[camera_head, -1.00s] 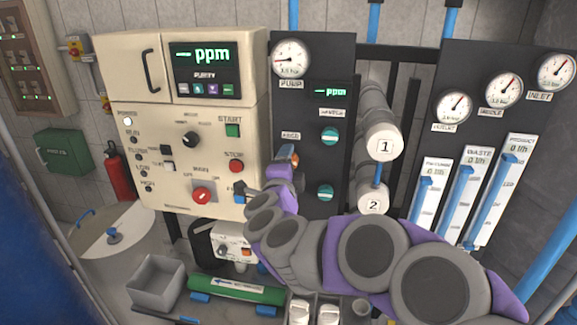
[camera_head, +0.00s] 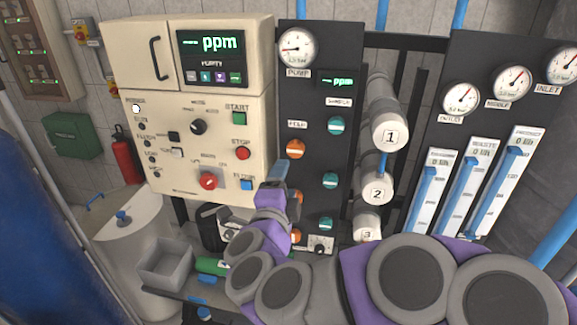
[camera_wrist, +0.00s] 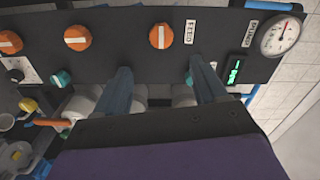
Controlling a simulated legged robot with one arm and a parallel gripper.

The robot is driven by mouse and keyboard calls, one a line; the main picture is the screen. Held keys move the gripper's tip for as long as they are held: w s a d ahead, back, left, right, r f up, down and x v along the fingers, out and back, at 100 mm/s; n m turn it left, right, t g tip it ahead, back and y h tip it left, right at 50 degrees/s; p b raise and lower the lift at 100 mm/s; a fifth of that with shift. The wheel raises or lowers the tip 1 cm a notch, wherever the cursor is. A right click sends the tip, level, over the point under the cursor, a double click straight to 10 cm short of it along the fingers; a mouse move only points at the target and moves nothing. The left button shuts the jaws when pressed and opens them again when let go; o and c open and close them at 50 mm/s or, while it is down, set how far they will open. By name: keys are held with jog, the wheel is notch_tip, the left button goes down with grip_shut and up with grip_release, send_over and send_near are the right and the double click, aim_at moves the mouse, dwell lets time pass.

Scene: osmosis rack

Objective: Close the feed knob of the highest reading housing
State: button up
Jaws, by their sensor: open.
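The black panel has a column of orange feed knobs: the top one (camera_head: 295,149) is in plain view, the middle one is partly behind my gripper (camera_head: 278,172), and the bottom one (camera_head: 295,236) is low down. In the wrist view my gripper (camera_wrist: 161,80) is open and empty, its fingers pointing at the panel on either side of the line of the top knob (camera_wrist: 161,36), nearest the FEED label. No contact shows. White housings 1 (camera_head: 389,134), 2 (camera_head: 377,193) and 3 (camera_head: 366,234) stand right. The panel display (camera_head: 336,82) shows dashes and ppm.
Teal sample knobs (camera_head: 336,126) run beside the feed knobs. The beige control box (camera_head: 190,110) with buttons and a red switch is close on the left. Gauges (camera_head: 461,98) and flow tubes (camera_head: 432,190) are right. A grey bin (camera_head: 166,263) sits low left.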

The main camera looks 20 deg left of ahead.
jog(key=shift+s+d+b, duration=0.15)
jog(key=shift+s+b, duration=0.2)
jog(key=shift+s, duration=2)
jog(key=s+d+f+n+g+y, duration=0.4)
jog(key=s+d+f+n+g, duration=0.8)
jog(key=n, duration=0.4)
jog(key=s+d+f+g+h, duration=0.3)
jog(key=s+d+g+h, duration=0.2)
jog(key=s+d, duration=1)
jog(key=d+g, duration=0.1)
jog(key=g, duration=0.1)
jog(key=shift+s+d+m+g, duration=0.25)
jog(key=shift+d+m+g, duration=0.15)
jog(key=shift+f, duration=0.1)
